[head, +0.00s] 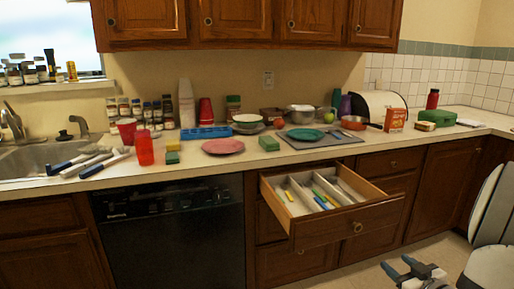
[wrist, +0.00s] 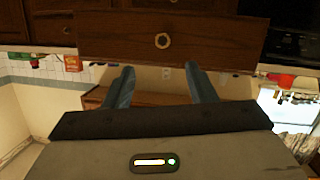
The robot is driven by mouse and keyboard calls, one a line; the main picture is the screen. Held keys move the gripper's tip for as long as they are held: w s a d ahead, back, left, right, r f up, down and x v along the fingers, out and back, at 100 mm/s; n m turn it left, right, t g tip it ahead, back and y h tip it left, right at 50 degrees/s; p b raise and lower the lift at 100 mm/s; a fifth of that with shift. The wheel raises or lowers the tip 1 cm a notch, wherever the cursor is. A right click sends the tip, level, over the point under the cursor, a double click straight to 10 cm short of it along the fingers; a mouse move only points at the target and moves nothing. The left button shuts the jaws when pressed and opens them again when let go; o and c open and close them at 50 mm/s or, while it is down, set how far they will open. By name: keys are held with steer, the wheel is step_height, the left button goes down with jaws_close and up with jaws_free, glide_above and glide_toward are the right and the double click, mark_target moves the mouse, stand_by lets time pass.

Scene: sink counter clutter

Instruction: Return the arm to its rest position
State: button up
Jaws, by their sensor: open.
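My gripper (head: 398,266) is low at the bottom right of the head view, in front of the cabinets and apart from the counter. Part of my pale arm rises at the right edge. In the wrist view, the two bluish fingers of my gripper (wrist: 160,70) are spread apart with nothing between them. That view looks upside down. The open drawer (head: 356,224) is to the left of and above my gripper in the head view; its wooden front with a round knob shows in the wrist view (wrist: 210,42).
The drawer juts out from the cabinets and holds several utensils in a grey divided tray. The counter (head: 205,172) is cluttered with a pink plate (head: 223,146), a teal plate (head: 306,134), cups and jars. A black dishwasher (head: 172,236) stands left of the drawer. Floor around my gripper looks clear.

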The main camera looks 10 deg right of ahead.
steer(key=w+a+r+m+g+h+p, duration=0.2)
steer(key=w+a+r+g+h+p, duration=0.15)
steer(key=a+r+g+p, duration=0.6)
steer(key=s+a+r+g+y+p, duration=0.1)
steer(key=s+a+r, duration=0.3)
steer(key=a, duration=0.3)
steer(key=s+a+r+g+y+p, duration=0.1)
steer(key=s+a+r+p, duration=0.1)
steer(key=s+a, duration=0.4)
steer(key=s+a+r+g+y+p, duration=0.1)
steer(key=s+a+r+p, duration=0.1)
steer(key=s+a+r, duration=0.3)
steer(key=s+a, duration=0.1)
steer(key=a, duration=0.2)
steer(key=shift+a+r, duration=0.15)
steer(key=shift+r, duration=0.2)
steer(key=shift+c, duration=1.3)
steer(key=shift+a, duration=0.1)
steer(key=shift+c, duration=0.3)
